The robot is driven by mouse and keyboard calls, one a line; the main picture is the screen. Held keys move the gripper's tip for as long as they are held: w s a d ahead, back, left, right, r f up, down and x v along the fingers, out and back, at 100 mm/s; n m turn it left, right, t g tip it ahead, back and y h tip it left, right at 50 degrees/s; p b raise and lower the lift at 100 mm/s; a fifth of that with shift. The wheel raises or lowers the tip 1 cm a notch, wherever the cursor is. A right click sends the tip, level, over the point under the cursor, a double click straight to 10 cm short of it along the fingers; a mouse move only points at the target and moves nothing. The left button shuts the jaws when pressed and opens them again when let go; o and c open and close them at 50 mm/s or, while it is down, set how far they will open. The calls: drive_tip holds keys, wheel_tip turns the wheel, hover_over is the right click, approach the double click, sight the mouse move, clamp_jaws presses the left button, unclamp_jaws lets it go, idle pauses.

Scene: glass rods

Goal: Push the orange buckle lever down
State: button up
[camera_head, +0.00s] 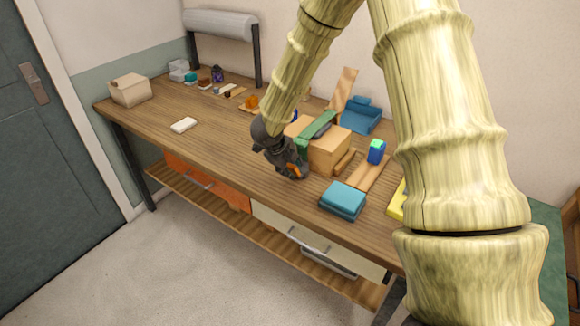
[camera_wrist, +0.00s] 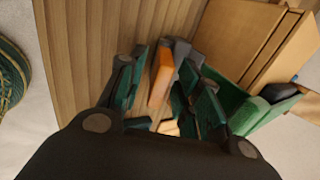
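The orange buckle lever (camera_wrist: 160,78) shows in the wrist view as a narrow upright orange piece between my gripper's two fingers. A small orange patch (camera_head: 293,170) shows beside my gripper in the head view. My gripper (camera_head: 290,168) is low over the front of the table, at the left front of a cardboard box (camera_head: 328,150) with a green strap (camera_head: 318,128). In the wrist view the gripper's fingers (camera_wrist: 160,92) stand apart, with the lever in the gap. I cannot tell whether a finger touches it. The buckle's base is partly hidden by the fingers.
A teal box (camera_head: 343,200) lies right of my gripper near the table's front edge. A blue-green block (camera_head: 376,151) and a blue bin (camera_head: 361,115) stand farther right and back. A white block (camera_head: 184,125) lies on the left, where the table (camera_head: 150,115) is mostly clear.

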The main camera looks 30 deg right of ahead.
sight(285, 188)
clamp_jaws()
drive_tip(key=shift+f, duration=0.1)
